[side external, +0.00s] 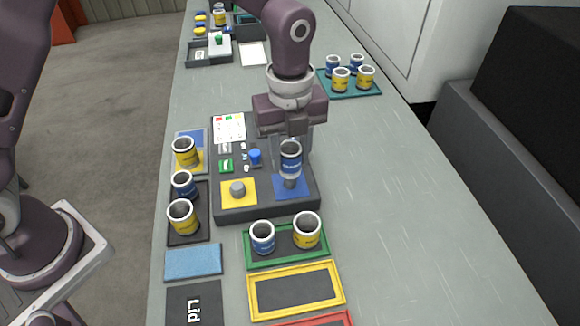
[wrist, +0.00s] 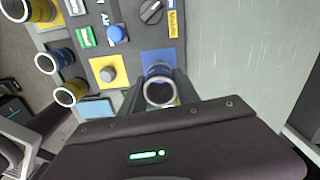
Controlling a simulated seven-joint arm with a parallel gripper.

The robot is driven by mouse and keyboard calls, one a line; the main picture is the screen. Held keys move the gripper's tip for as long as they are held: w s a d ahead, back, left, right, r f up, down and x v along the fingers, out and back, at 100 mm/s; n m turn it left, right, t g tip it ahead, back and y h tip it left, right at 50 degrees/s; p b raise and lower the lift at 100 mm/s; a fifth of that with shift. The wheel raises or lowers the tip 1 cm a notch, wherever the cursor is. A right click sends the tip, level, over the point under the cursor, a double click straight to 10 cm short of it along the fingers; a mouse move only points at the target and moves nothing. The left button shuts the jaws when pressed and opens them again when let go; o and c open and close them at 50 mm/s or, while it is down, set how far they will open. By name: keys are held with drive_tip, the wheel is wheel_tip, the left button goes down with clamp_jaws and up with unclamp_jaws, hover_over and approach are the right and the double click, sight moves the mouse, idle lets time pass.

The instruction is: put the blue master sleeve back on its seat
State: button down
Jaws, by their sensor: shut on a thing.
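My gripper (side external: 291,149) is shut on a blue sleeve (side external: 290,163) with a white rim, held upright above the fixture's blue square (side external: 283,193). A grey post (side external: 290,183) shows just below the sleeve's lower end; I cannot tell whether they touch. In the wrist view, the sleeve (wrist: 159,91) is between my gripper's fingers (wrist: 160,97), its open top facing the camera. The blue square (wrist: 156,58) shows beyond it; the post is hidden there. The yellow square (side external: 238,199) beside it has a bare grey post (side external: 237,187).
The dark fixture also carries a blue knob (side external: 255,156). Sleeves stand in a black tray (side external: 190,240) on the left and a green tray (side external: 284,257) in front. An empty yellow-framed tray (side external: 295,316) lies nearer. A teal tray (side external: 345,90) holds several sleeves. The bench's right side is clear.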

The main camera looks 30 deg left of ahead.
wheel_tip(320, 180, up, 5)
drive_tip(key=w+a+f+n, duration=0.2)
drive_tip(key=a, duration=0.7)
drive_tip(key=w+a+f+n, duration=0.1)
drive_tip(key=a, duration=0.7)
drive_tip(key=s+a+f+n, duration=0.1)
drive_tip(key=a+f+n, duration=0.1)
drive_tip(key=a, duration=0.5)
drive_tip(key=s+a+f+n, duration=0.1)
drive_tip(key=s+a+f, duration=0.1)
drive_tip(key=a, duration=0.5)
drive_tip(key=shift+w+d+f, duration=0.1)
drive_tip(key=shift+f, duration=2.6)
drive_tip(key=shift+f, duration=0.15)
drive_tip(key=shift+c, duration=2.4)
unclamp_jaws()
